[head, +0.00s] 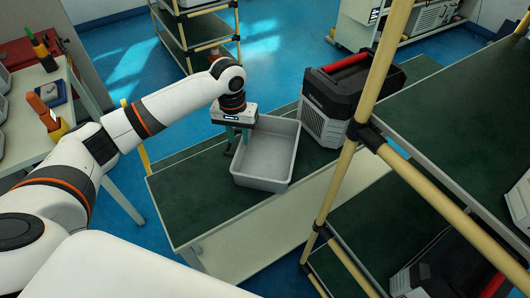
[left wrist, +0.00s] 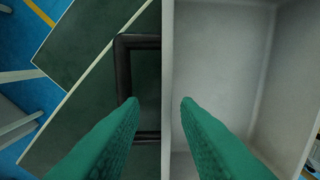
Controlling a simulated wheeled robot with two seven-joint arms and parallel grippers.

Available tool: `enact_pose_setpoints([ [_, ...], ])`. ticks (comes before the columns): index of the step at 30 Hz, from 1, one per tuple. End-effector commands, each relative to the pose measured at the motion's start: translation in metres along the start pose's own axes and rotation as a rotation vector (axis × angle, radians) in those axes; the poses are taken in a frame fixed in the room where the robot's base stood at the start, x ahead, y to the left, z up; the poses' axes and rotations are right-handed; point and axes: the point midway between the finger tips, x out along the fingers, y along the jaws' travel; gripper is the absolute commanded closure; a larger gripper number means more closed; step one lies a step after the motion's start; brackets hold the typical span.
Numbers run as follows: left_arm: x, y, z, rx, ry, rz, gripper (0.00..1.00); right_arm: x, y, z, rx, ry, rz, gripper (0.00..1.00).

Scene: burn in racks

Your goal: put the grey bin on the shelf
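The grey bin (head: 268,155) is open-topped, looks empty and stands upright on a dark green table top (head: 195,200). My left gripper (head: 237,140) points down at the bin's left wall. In the left wrist view its green fingers (left wrist: 160,102) straddle the wall of the bin (left wrist: 220,60), one inside and one outside, with gaps visible on both sides. A dark rectangular loop (left wrist: 123,70) sits against the outside of that wall. A rack with beige tubes and dark green shelves (head: 465,110) stands at the right. My right gripper is not in view.
A black and grey case (head: 325,115) with a red handle stands right behind the bin. A beige rack post (head: 372,95) rises close to the bin's right. Another case (head: 440,270) sits on the lower shelf. The upper shelf has clear room. A side table (head: 35,110) holds tools at left.

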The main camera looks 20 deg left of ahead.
Motion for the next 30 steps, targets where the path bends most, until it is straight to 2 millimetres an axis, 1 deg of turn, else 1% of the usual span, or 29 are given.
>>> enact_pose_setpoints([
  [4, 0.02, -0.006, 0.003, 0.002, 0.004, 0.0, 0.71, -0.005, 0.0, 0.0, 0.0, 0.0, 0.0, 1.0],
  [9, 0.043, -0.007, 0.004, 0.002, 0.001, 0.001, 0.71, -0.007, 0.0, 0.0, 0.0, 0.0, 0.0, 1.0],
  [12, 0.048, -0.007, 0.004, 0.002, 0.0, -0.001, 0.71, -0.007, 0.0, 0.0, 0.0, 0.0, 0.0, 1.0],
  [18, 0.048, -0.007, 0.004, 0.002, -0.001, -0.001, 0.71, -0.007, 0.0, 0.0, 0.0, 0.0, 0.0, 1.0],
  [23, 0.048, -0.007, 0.004, 0.002, -0.001, 0.0, 0.97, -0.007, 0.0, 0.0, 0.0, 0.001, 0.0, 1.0],
  [24, 0.048, -0.007, 0.004, 0.002, -0.001, 0.0, 1.0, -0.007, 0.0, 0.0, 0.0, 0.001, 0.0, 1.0],
  [30, 0.048, -0.007, 0.004, 0.002, -0.002, -0.001, 1.0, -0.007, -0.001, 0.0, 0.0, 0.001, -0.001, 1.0],
])
